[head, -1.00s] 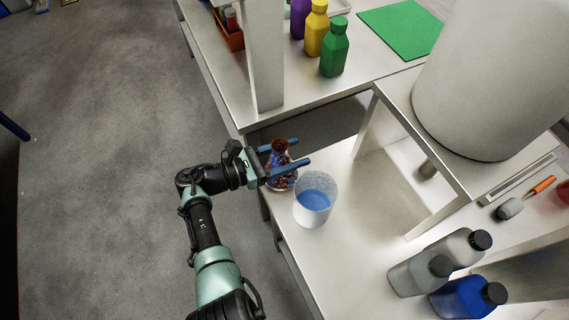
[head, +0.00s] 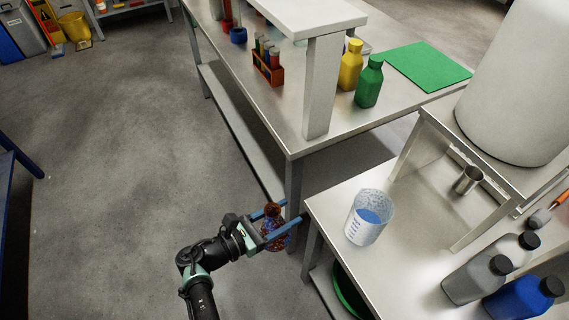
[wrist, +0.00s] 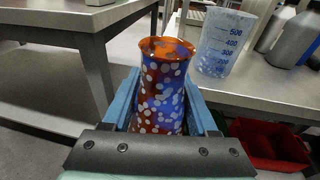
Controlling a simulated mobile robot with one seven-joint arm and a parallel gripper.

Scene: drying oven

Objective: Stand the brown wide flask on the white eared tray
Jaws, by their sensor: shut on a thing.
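My gripper (head: 292,211) is shut on a flask (head: 274,230) with a mottled brown-orange and blue surface and white spots. It hangs roughly upright over the floor, just left of the near bench's edge. In the wrist view the flask (wrist: 163,88) stands between the two blue fingers, its flared orange-brown rim toward the top. Its lower end is hidden by the gripper body. I cannot clearly make out the white eared tray; a small pale edge shows behind the yellow bottle on the far bench.
The far bench (head: 262,103) carries a white shelf (head: 322,85), a tube rack (head: 268,70), a yellow bottle (head: 350,66), a green bottle (head: 369,83) and a green mat (head: 428,66). Open floor lies left.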

